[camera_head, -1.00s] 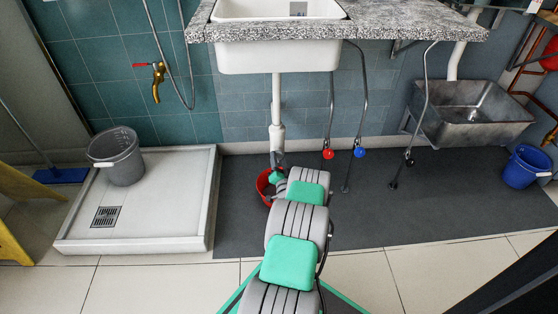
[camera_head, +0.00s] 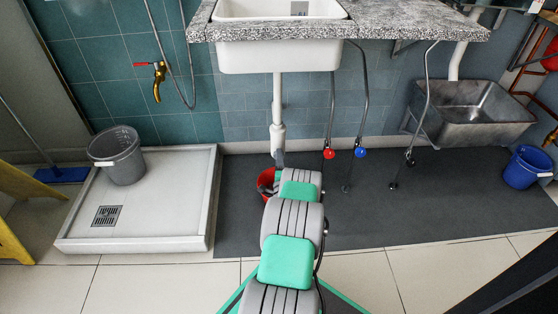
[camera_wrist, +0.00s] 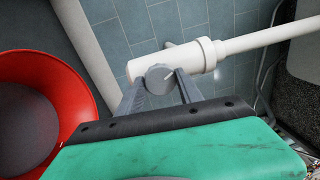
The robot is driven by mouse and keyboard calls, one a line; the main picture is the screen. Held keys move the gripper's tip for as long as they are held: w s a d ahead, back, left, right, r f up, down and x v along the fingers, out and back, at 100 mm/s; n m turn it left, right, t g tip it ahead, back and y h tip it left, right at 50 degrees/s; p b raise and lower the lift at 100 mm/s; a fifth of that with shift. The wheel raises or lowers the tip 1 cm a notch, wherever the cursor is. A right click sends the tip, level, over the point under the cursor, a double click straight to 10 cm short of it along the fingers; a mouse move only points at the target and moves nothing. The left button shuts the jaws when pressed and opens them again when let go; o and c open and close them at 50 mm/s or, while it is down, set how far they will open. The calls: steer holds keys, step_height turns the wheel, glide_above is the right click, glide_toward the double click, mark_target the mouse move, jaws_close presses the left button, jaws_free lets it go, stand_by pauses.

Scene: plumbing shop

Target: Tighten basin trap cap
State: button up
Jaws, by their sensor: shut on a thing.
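The white basin (camera_head: 280,56) hangs under a speckled counter, with a white drain pipe (camera_head: 277,95) running down to the trap (camera_head: 277,130). In the wrist view the white trap body (camera_wrist: 185,60) lies across the picture, with a round grey cap (camera_wrist: 158,74) on its near side. A pale line shows on the cap's face. My gripper (camera_wrist: 161,86) is shut on the cap, one finger on each side of it. In the head view my arm hides most of the gripper and the cap.
A red bucket (camera_wrist: 72,85) stands left of my gripper, near the trap. Supply hoses with red (camera_head: 329,153) and blue (camera_head: 360,152) handles hang to the right. A shower tray (camera_head: 150,215) with a grey bucket (camera_head: 118,155) lies left. The dark mat to the right is largely clear.

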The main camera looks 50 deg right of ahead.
steer(key=m, duration=0.5)
steer(key=shift+w+r+g+h, duration=0.1)
steer(key=shift+r+g+h, duration=0.1)
steer(key=shift+g+h, duration=0.2)
steer(key=shift+d+m, duration=0.1)
steer(key=shift+m, duration=0.2)
steer(key=o, duration=1.3)
steer(key=shift+o, duration=0.2)
steer(key=shift+f, duration=0.15)
steer(key=p+v, duration=0.3)
steer(key=v, duration=0.5)
